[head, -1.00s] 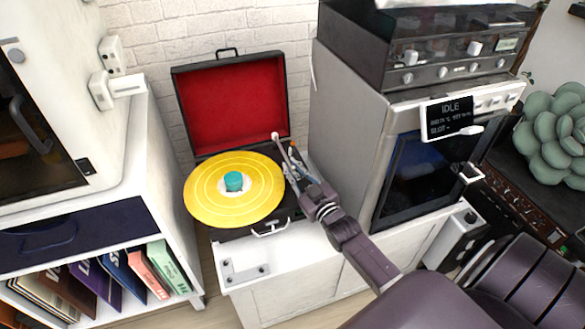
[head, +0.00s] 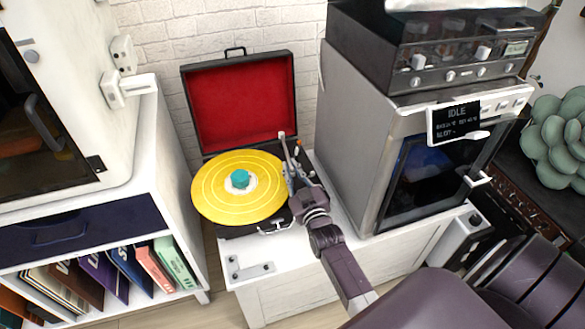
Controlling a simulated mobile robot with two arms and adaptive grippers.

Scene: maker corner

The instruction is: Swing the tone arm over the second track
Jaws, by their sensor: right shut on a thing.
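The record player stands open on a white cabinet, its red-lined lid (head: 242,103) tilted up at the back. A yellow record (head: 222,202) with pale track rings lies on it, with a teal piece (head: 240,178) at its centre. The tone arm (head: 284,148) is a thin light bar on the player's right side. It points up and back, by the record's right edge. My right gripper (head: 295,178) is at the tone arm, shut on it. The fingers are small and partly hidden by the wrist. My left gripper is out of view.
A grey machine (head: 350,140) with a screen reading IDLE (head: 456,122) stands close on the right. A white shelf with record sleeves (head: 105,275) is on the left.

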